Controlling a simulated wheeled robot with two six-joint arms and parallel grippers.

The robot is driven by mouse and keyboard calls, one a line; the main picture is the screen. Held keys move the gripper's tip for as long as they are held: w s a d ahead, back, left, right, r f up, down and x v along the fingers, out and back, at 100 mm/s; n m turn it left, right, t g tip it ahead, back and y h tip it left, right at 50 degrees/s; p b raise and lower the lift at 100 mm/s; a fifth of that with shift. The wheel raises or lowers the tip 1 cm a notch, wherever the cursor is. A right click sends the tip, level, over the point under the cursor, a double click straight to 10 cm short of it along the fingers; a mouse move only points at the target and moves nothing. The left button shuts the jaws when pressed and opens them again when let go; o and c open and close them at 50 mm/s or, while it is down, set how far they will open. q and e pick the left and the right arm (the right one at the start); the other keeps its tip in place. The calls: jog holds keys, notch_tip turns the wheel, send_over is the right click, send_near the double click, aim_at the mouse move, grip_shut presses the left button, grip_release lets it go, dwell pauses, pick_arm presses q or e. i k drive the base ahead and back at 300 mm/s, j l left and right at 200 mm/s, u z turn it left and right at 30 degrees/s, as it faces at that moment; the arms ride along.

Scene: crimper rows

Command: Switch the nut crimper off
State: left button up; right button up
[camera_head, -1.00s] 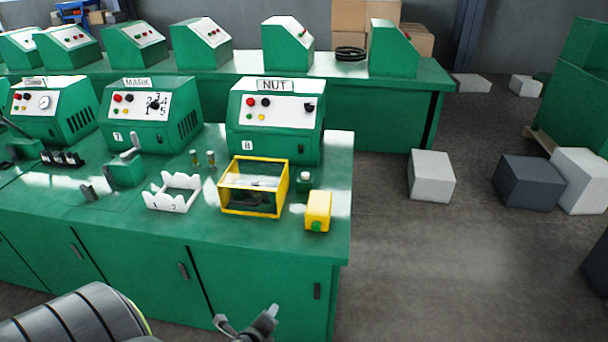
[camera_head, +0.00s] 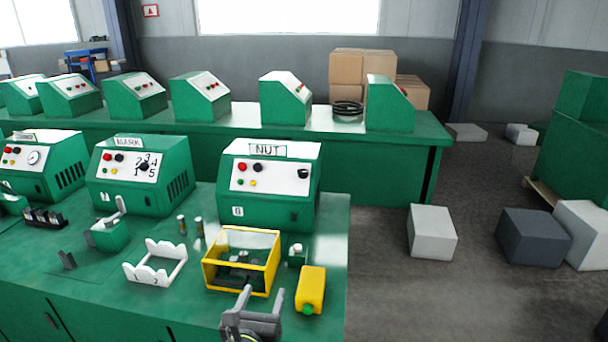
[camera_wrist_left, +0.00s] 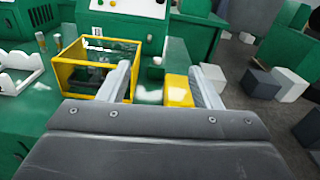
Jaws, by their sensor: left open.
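The nut crimper (camera_head: 270,205) is a green box labelled NUT on the bench, with a sloped white panel (camera_head: 270,178). The panel carries a red button (camera_head: 242,166), a black button (camera_head: 257,167), small green and yellow buttons below them, and a black knob (camera_head: 303,173) at right. Its lower front shows in the left wrist view (camera_wrist_left: 128,25). A yellow-framed guard box (camera_head: 240,260) and a yellow box with a green button (camera_head: 311,290) stand in front. My left gripper (camera_head: 256,305) is open and empty, low in front of the guard box; its fingers (camera_wrist_left: 160,85) show apart. My right gripper is not in view.
The MARK machine (camera_head: 142,175) stands left of the nut crimper. A white notched holder (camera_head: 155,263) and two small brass cylinders (camera_head: 190,226) are left of the guard box. The bench's right edge is close; grey and white blocks (camera_head: 432,232) lie on the floor beyond.

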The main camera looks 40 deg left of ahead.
aim_at(303, 173)
jog(key=i+j, duration=0.85)
jog(key=i, duration=0.2)
